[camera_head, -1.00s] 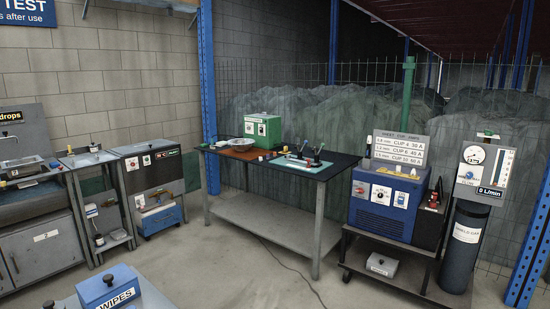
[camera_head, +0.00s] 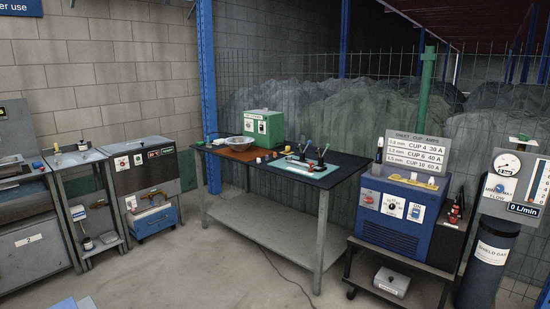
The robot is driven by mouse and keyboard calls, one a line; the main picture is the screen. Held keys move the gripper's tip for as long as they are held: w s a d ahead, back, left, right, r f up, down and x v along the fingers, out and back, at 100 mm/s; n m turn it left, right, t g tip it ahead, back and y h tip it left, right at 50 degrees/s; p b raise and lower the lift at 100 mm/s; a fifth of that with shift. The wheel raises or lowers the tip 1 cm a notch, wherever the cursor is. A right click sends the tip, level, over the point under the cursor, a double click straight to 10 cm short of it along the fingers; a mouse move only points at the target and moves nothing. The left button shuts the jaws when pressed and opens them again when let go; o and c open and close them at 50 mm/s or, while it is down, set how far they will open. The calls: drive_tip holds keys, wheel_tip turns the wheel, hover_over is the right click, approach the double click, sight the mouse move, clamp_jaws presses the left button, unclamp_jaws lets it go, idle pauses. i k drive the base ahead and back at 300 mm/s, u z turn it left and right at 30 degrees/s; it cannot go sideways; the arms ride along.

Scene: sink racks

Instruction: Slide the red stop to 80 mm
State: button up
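I cannot make out a red stop with a millimetre scale in this view. A dark-topped workbench (camera_head: 345,172) stands in the middle distance against the mesh fence. On it lies a teal mat (camera_head: 300,168) with small upright tools or levers, too small to tell apart. A small red item (camera_head: 455,211) shows beside the blue machine at the right; I cannot tell what it is. My gripper is not in view.
A green box (camera_head: 263,128) and a metal bowl (camera_head: 240,142) sit on the bench. A blue machine (camera_head: 385,225) on a cart, a gas cylinder (camera_head: 487,268) and a flow gauge panel (camera_head: 513,182) stand right. Grey cabinets line the left. Floor (camera_head: 190,270) before the bench is clear.

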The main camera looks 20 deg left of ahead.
sight(311, 163)
drive_tip(key=u, duration=0.05)
drive_tip(key=i, duration=2.05)
drive_tip(key=k, duration=0.2)
drive_tip(key=u, duration=2.95)
